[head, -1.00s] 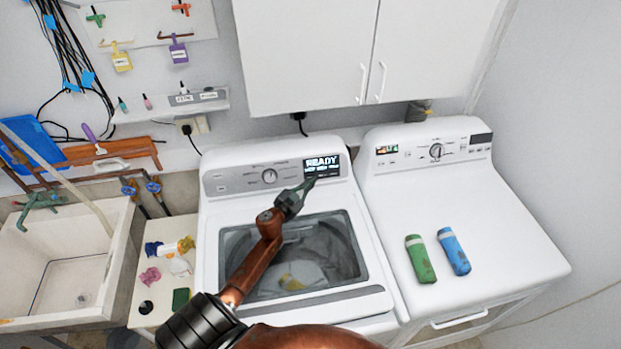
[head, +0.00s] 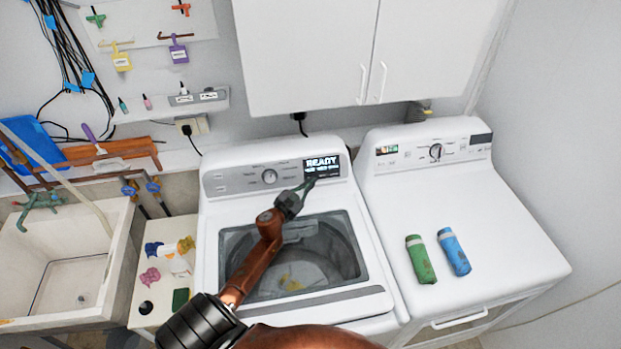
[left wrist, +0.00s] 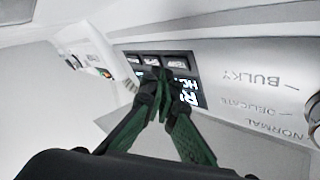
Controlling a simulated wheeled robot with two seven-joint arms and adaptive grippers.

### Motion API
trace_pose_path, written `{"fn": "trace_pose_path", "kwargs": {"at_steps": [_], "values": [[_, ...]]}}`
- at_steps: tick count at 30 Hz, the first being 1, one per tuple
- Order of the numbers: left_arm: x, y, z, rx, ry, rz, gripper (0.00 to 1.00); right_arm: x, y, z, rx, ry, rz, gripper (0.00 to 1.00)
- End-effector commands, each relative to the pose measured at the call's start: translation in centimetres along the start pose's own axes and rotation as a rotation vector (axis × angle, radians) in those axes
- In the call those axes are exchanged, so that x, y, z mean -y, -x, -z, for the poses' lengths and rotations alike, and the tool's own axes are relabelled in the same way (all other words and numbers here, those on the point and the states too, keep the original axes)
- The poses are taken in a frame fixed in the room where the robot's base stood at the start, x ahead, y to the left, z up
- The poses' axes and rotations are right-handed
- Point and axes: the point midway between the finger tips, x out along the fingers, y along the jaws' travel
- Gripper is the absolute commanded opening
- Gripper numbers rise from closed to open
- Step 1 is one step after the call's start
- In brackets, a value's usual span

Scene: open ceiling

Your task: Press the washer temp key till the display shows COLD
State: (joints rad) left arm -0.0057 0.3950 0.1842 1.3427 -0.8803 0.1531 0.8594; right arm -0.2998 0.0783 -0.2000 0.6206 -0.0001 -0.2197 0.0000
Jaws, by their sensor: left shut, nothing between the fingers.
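The washer (head: 215,250) stands in the middle of the head view. Its lit display (head: 321,163) reads READY, with a smaller line below that I cannot read surely. In the left wrist view the display (left wrist: 188,92) appears turned over and partly hidden by my fingers. A row of small dark keys (left wrist: 148,60) runs along its edge; the fingers cover part of the row, and I cannot read which is the temp key. My left gripper (head: 311,182) is shut and empty, its tips at the display's lower edge. Whether they touch a key (left wrist: 164,70) is unclear. My right gripper is out of view.
A dryer (head: 500,230) stands close on the right, with a green bottle (head: 420,260) and a blue bottle (head: 454,252) on top. White cabinets (head: 310,50) hang above. A sink (head: 50,260) and a small side table (head: 152,318) with small items are on the left.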

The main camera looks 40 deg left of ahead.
Motion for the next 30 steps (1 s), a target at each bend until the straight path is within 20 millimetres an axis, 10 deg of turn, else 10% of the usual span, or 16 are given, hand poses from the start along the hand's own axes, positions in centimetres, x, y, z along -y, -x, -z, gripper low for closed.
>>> {"fn": "trace_pose_path", "kwargs": {"at_steps": [30], "values": [[0.6, -0.81, -0.57, 0.0, 0.0, 0.0, 0.0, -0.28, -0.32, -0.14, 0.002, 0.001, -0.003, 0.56]]}}
